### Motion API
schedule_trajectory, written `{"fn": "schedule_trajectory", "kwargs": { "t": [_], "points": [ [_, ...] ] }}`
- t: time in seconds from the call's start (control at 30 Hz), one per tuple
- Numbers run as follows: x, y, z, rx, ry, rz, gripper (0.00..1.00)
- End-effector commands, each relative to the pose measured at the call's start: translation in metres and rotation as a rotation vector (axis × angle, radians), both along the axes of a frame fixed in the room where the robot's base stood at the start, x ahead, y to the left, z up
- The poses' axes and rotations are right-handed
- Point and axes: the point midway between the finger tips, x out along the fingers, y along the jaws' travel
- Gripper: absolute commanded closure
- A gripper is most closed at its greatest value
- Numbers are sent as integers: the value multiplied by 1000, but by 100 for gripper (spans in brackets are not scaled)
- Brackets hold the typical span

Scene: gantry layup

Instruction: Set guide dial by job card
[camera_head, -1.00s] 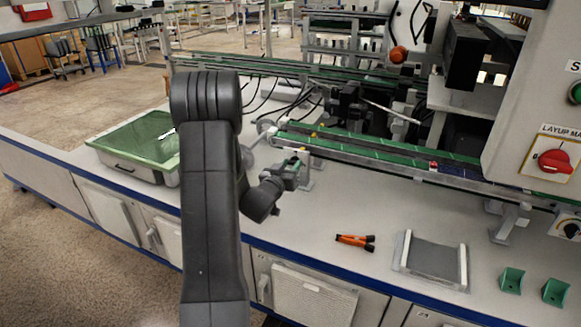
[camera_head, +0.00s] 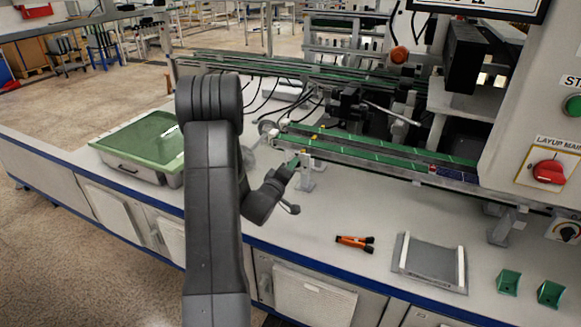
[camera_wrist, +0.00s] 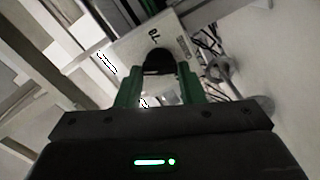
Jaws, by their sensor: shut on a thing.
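The guide dial's dark rounded knob (camera_wrist: 159,62) stands on a pale plate (camera_wrist: 135,45) in the wrist view. The plate has small dark letters, too small to read surely. My gripper (camera_wrist: 160,82) has its green fingers on either side of the knob's near part, shut on it. In the head view my gripper (camera_head: 293,163) is at the near left end of the green rail, and my own wrist hides the dial there. I cannot make out a job card.
The conveyor rail (camera_head: 375,155) runs to the right behind my gripper. Orange-handled pliers (camera_head: 354,241), a grey tray (camera_head: 432,262) and two green blocks (camera_head: 528,286) lie on the bench. A green-topped case (camera_head: 140,140) is left. A red main switch (camera_head: 548,171) is far right.

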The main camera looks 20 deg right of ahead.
Motion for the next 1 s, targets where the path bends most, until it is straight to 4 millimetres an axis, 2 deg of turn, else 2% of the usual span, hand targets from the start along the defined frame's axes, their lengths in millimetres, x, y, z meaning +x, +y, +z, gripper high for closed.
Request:
{"fn": "schedule_trajectory", "kwargs": {
  "t": [0.5, 1.0],
  "points": [
    [1, 1, -2, -234, 278, 2, 88],
    [1, 1, -3, -287, 339, 2, 88]
  ]
}}
